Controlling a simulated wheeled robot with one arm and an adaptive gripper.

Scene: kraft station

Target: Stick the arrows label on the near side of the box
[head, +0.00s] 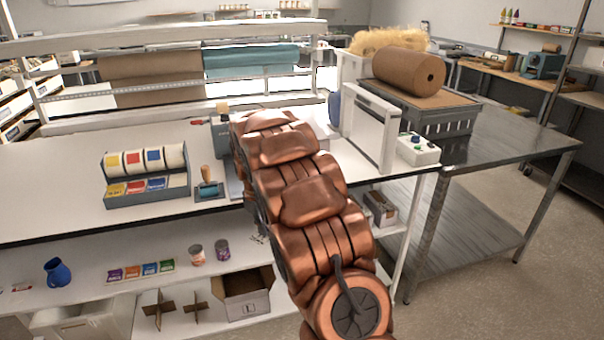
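My copper-coloured arm reaches forward over the white bench, and its far end covers part of the bench top. My gripper cannot be made out; it is hidden behind the arm. A grey label rack (147,196) stands on the bench at the left, with rolls marked yellow, red and blue on top and several small coloured label packs in front. I cannot tell which of these is the arrows label. No box shows clearly on the bench top; one may be hidden behind my arm.
A wooden-handled stamp (207,183) stands right of the rack. A white upright panel (370,125) and a control box (418,150) are at the bench's right end. An open cardboard box (245,297) is on the lower shelf. The front left bench top (60,220) is clear.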

